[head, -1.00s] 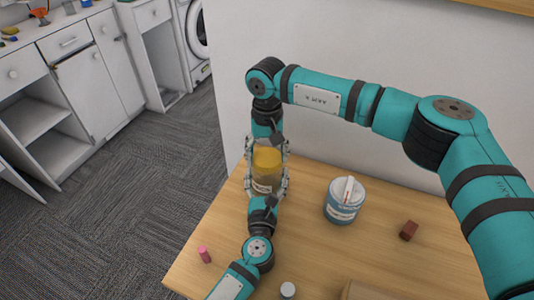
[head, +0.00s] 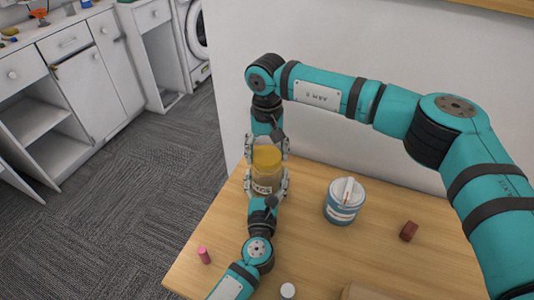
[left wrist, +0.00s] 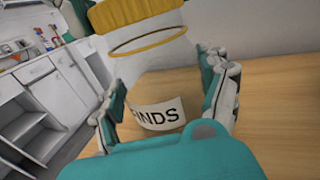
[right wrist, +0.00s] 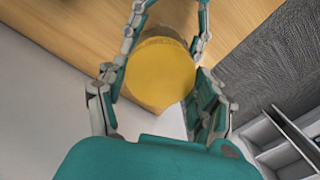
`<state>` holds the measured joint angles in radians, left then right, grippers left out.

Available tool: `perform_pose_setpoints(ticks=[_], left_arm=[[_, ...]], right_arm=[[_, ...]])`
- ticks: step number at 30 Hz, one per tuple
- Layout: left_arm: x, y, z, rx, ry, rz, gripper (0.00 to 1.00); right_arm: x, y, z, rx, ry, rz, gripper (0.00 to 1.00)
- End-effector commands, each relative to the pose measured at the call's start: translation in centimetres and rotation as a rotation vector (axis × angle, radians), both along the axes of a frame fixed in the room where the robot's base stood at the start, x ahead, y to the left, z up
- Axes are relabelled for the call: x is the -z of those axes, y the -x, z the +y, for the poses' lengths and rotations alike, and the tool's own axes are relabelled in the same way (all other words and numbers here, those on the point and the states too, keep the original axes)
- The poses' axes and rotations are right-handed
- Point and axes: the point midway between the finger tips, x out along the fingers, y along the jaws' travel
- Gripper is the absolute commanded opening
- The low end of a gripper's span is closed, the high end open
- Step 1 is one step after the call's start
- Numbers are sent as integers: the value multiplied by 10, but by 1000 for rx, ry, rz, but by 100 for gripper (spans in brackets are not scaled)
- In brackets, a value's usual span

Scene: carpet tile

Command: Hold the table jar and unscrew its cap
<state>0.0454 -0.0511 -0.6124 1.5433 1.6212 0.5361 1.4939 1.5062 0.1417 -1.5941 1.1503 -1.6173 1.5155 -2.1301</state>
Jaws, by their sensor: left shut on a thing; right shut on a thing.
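In the left wrist view the cap (left wrist: 138,12) sits above a thin yellow ring. I cannot tell whether the cap is apart from the jar.
On the wooden table (head: 300,235) stand a blue-and-white tub (head: 342,206), a dark red block (head: 409,231), a pink cylinder (head: 204,255) and a small white-topped item (head: 288,290). A wall rises behind the table. White cabinets (head: 88,85) stand across the carpet at left.

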Motion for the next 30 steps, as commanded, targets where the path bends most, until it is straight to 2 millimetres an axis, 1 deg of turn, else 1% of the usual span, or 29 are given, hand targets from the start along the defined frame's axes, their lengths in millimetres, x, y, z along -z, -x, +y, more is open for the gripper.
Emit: perform_pose_setpoints(ticks=[9,22,26,30], left_arm=[[1,0,0,0,0,2,0],[1,0,0,0,0,2,0],[1,0,0,0,0,2,0],[1,0,0,0,0,2,0]], right_arm=[[-12,0,0,1,-1,-2,29],[-15,0,0,0,-1,-1,29],[-28,-1,0,0,-1,-3,29],[-46,-1,0,0,-1,-2,29]])
